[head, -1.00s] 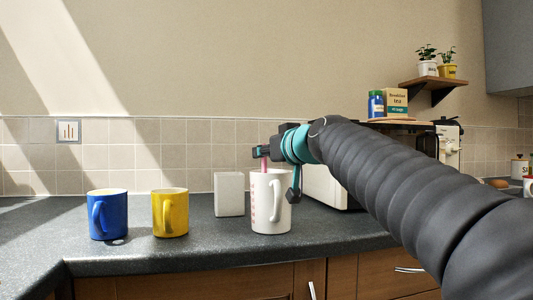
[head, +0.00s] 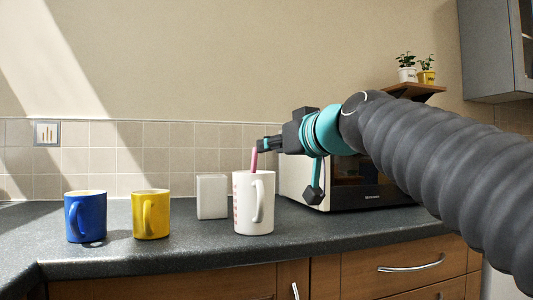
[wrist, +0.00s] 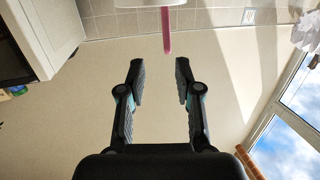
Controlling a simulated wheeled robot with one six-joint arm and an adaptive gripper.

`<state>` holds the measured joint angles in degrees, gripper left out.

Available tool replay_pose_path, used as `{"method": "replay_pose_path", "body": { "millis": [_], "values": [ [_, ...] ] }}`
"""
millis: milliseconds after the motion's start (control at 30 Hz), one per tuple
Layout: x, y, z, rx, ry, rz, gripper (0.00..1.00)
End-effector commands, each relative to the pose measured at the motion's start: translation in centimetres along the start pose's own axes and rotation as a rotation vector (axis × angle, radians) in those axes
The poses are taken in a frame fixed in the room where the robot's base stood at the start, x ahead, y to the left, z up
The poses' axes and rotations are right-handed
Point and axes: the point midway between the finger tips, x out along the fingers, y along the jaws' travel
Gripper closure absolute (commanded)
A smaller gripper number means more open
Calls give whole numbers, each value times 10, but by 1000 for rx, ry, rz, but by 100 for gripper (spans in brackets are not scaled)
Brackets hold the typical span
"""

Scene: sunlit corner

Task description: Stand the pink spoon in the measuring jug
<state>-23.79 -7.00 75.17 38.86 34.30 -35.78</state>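The white measuring jug (head: 246,212), with red marks on its side, stands upright on the counter in the head view. The pink spoon (head: 254,159) leans in it, its handle sticking up above the rim. The wrist view, upside down, shows the jug (wrist: 150,3) at the top edge with the spoon handle (wrist: 166,32) extending from it. My gripper (wrist: 159,66) is open and empty, its fingers wide apart and short of the handle. In the head view my gripper (head: 267,145) is just right of the handle, above the jug. The spoon's lower end is hidden inside the jug.
A yellow mug (head: 151,222) and a blue mug (head: 85,219) stand left of the jug. A white block (head: 211,197) is behind it. A microwave (head: 372,192) stands at the right, behind my arm. The counter's front edge runs close before the jug.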

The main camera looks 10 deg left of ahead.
Motion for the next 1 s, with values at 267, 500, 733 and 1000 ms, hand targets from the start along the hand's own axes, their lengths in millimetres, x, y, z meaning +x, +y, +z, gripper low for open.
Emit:
{"method": "replay_pose_path", "body": {
  "millis": [267,500,733,1000],
  "values": [
    [-13,0,0,-1,0,1,66],
    [-16,3,8,5,-17,10,66],
    [-62,38,107,80,-222,132,66],
    [-170,68,294,245,-565,372,66]
  ]
}}
